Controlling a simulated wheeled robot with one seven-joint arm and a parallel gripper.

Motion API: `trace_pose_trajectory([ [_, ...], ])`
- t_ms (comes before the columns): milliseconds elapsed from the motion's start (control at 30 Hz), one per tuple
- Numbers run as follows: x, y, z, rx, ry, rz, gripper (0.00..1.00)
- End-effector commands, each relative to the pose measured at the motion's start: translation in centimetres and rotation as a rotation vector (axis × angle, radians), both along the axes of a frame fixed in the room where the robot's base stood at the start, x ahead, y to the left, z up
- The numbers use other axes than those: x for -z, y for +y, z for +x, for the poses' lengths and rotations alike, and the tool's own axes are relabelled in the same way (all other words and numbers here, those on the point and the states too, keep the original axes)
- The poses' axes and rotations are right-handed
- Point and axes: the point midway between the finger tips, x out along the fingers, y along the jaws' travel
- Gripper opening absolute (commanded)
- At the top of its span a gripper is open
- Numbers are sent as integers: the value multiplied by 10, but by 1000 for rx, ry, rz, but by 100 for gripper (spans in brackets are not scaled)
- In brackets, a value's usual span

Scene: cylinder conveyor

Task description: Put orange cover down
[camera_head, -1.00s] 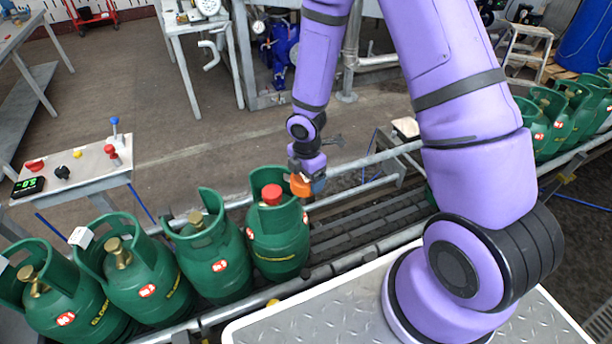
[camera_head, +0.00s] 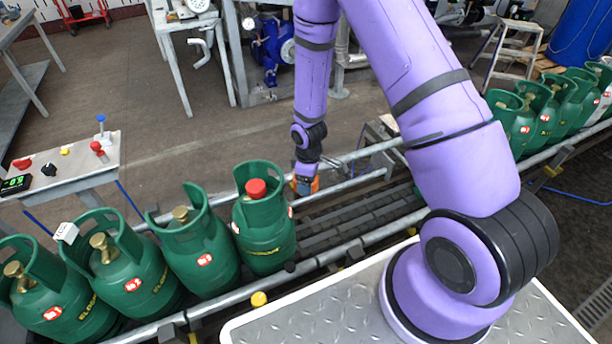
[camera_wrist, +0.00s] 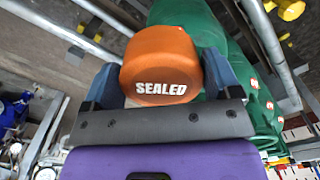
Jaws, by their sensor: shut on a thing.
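The orange cover (camera_wrist: 162,55), marked "SEALED", sits between the two blue fingers of my gripper (camera_wrist: 160,78) in the wrist view. My gripper is shut on it. In the head view my gripper (camera_head: 305,186) hangs just right of the front green cylinder, with a bit of the orange cover (camera_head: 315,184) showing beside it. It is near the far rail of the conveyor, and I cannot tell if the cover touches anything. The front cylinder (camera_head: 265,225) stands upright with a red cap (camera_head: 256,188) on its valve.
Several green cylinders with bare brass valves stand left on the conveyor (camera_head: 345,222). More cylinders (camera_head: 560,105) stand at the far right. The belt right of the front cylinder is empty. A control panel (camera_head: 70,165) is at left. Metal rails (camera_head: 350,185) run along the belt.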

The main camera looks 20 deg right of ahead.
Motion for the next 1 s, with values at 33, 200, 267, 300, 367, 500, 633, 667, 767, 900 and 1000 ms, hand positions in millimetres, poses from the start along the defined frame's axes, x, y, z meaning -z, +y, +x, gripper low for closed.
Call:
trace_pose_trajectory([
  [33, 9, -4, 4, 90, 1, 0, 61],
  [200, 30, -14, 15, 385, 1, -2, 61],
  [267, 37, -18, 19, 479, 1, -1, 61],
  [300, 41, -19, 21, 535, 1, -1, 61],
  [367, 47, -22, 24, 613, 2, -1, 61],
  [500, 59, -27, 29, 773, 2, 0, 61],
  [633, 68, -32, 35, 901, 1, -1, 61],
  [667, 68, -32, 35, 908, 2, 0, 61],
  [767, 67, -31, 34, 900, 2, 0, 61],
  [900, 67, -32, 34, 899, 2, -1, 61],
  [1000, 67, -32, 34, 898, 3, 0, 61],
])
